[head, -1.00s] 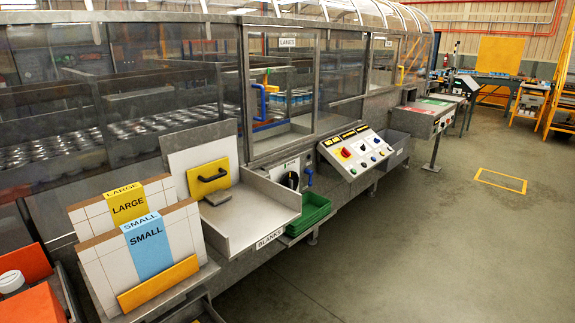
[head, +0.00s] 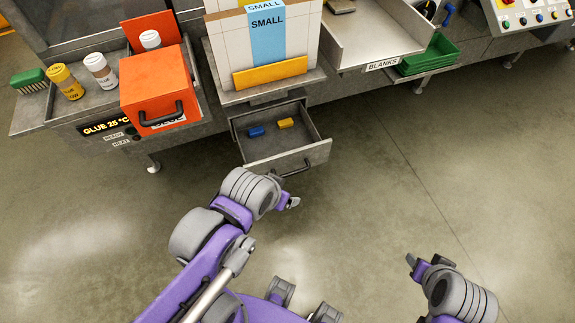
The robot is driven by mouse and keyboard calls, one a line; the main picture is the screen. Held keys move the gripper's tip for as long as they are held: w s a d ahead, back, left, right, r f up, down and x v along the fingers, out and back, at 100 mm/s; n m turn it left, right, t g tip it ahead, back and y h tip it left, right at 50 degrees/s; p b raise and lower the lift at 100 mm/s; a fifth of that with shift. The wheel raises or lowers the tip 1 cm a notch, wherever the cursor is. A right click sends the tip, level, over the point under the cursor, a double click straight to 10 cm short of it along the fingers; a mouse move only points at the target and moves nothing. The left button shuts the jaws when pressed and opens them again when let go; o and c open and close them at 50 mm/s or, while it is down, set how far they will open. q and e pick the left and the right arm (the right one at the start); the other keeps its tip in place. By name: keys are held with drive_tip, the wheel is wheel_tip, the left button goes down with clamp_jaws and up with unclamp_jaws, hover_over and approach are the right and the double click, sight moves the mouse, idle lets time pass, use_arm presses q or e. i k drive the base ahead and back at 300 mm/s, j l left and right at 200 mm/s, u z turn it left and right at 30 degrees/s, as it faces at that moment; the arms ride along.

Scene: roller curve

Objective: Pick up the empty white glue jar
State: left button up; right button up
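A jar with a white cap and a label (head: 101,71) stands upright on the grey glue bench at the upper left. Another white-capped jar (head: 150,39) stands behind the orange box, its lower part hidden. I cannot tell which of the two is empty. A yellow jar (head: 65,82) stands left of the first one. My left gripper (head: 292,203) is over open floor in front of the drawer, far from the jars. My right gripper (head: 413,262) is at the lower right, also over floor. Neither shows anything held; their finger gaps are unclear.
An orange box with a black handle (head: 158,92) stands right of the jars. A green brush (head: 28,80) lies at the bench's left end. An open drawer (head: 285,160) with a blue and a yellow piece juts out. The floor in front (head: 90,230) is clear.

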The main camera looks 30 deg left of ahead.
sight(150, 40)
drive_tip(key=u, duration=1.95)
